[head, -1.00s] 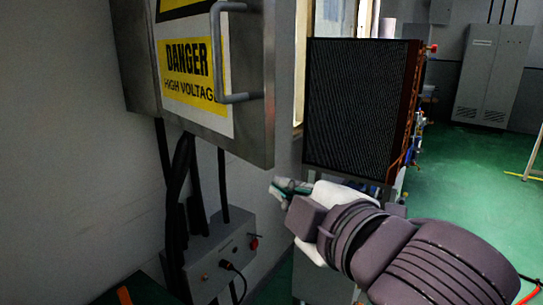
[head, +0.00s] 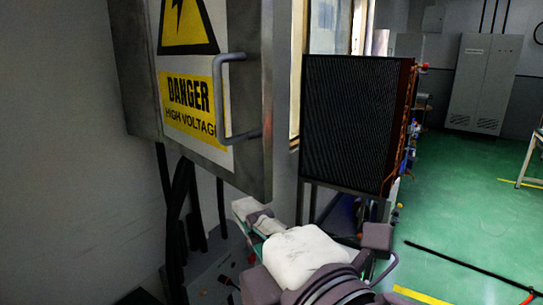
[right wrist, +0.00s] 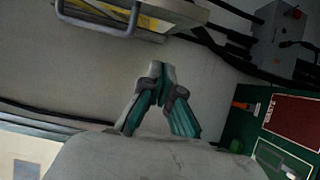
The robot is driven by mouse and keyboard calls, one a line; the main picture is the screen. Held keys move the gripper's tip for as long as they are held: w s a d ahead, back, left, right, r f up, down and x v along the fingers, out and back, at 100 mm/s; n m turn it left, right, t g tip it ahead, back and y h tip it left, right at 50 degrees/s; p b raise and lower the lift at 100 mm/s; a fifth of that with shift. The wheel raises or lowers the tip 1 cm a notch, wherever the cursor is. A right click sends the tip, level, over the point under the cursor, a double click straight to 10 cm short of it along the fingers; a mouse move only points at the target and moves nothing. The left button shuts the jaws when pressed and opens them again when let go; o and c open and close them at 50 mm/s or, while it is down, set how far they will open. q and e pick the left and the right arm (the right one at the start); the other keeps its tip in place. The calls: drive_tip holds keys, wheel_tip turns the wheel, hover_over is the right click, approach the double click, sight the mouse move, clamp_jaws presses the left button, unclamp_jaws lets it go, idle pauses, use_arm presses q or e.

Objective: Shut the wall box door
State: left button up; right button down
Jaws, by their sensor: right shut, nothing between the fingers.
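The wall box door (head: 238,165) is a grey metal panel with yellow danger signs and a grey bar handle (head: 222,100). It is at the upper left of the head view, in front of the wall box body (head: 137,75). I cannot tell how far it stands ajar. The handle (right wrist: 131,18) and door also show at the top of the right wrist view. My right gripper (head: 243,207) is shut and empty, just below the door's lower right corner in the head view, apart from the handle. Its fingers (right wrist: 157,72) meet in the right wrist view. My left gripper is out of view.
Black cables (head: 180,190) hang below the box to a smaller grey box (head: 208,272) on the wall. A dark finned unit (head: 352,120) stands right of the door. Green floor (head: 460,220) is mostly open at the right; a grey cabinet (head: 482,85) stands at the back.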

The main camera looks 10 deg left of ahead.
sight(251, 182)
drive_tip(key=w+a+p, duration=0.1)
drive_tip(key=w+p, duration=0.1)
drive_tip(key=w+a+p, duration=0.1)
drive_tip(key=w+p, duration=0.1)
drive_tip(key=w, duration=0.1)
drive_tip(key=w+a+p, duration=0.1)
drive_tip(key=w+p, duration=0.1)
drive_tip(key=p, duration=0.1)
drive_tip(key=shift+w, duration=0.35)
drive_tip(key=shift+w+d, duration=0.3)
drive_tip(key=shift+d, duration=0.2)
drive_tip(key=shift+a, duration=0.1)
drive_tip(key=shift+a+f, duration=0.1)
